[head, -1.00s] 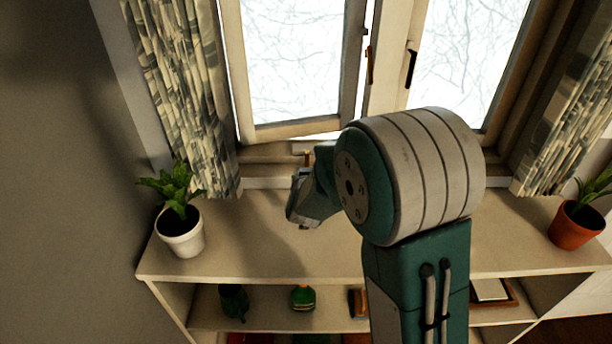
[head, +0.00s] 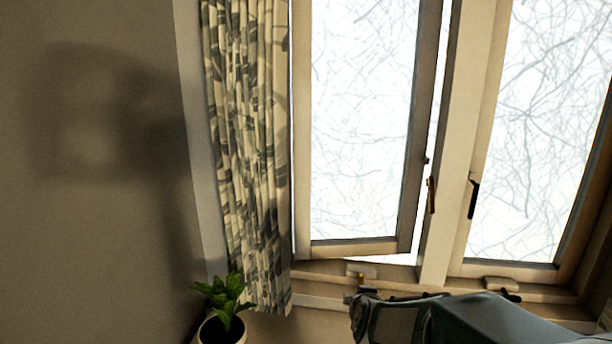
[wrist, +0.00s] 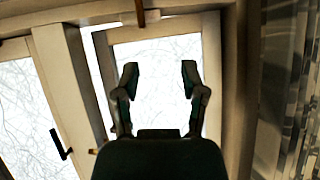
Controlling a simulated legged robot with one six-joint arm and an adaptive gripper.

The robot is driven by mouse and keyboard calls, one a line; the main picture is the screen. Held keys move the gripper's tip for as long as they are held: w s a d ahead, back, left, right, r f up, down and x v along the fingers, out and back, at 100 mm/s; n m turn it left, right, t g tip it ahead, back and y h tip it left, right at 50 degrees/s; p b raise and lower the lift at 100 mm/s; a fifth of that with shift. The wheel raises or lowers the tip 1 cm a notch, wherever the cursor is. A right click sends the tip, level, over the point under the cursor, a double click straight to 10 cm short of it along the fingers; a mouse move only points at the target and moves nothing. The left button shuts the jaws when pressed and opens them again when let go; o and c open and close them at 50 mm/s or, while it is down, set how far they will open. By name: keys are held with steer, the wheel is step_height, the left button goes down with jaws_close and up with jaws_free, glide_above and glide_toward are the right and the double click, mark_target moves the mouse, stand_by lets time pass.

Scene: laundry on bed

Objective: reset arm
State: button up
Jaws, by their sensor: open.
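My gripper (wrist: 160,80) shows in the wrist view with its two fingers spread apart and nothing between them. Behind the fingers is the left window sash (wrist: 150,28), which stands slightly ajar. In the head view my arm (head: 480,318) reaches in along the bottom edge, in front of the window sill. The fingertips cannot be made out clearly there.
A patterned curtain (head: 245,150) hangs left of the window. A green plant in a white pot (head: 222,330) stands below it, partly cut off. The right sash (head: 510,270) has a dark handle (head: 474,199) and looks closed. The wall at left is bare.

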steer(key=s+d+r+g, duration=0.2)
steer(key=s+r+g, duration=0.1)
steer(key=s, duration=1.1)
steer(key=s+d+r+n+g, duration=0.1)
steer(key=s+r+g, duration=0.2)
steer(key=s, duration=1.1)
steer(key=shift+s+d+r, duration=0.15)
steer(key=shift+d, duration=0.25)
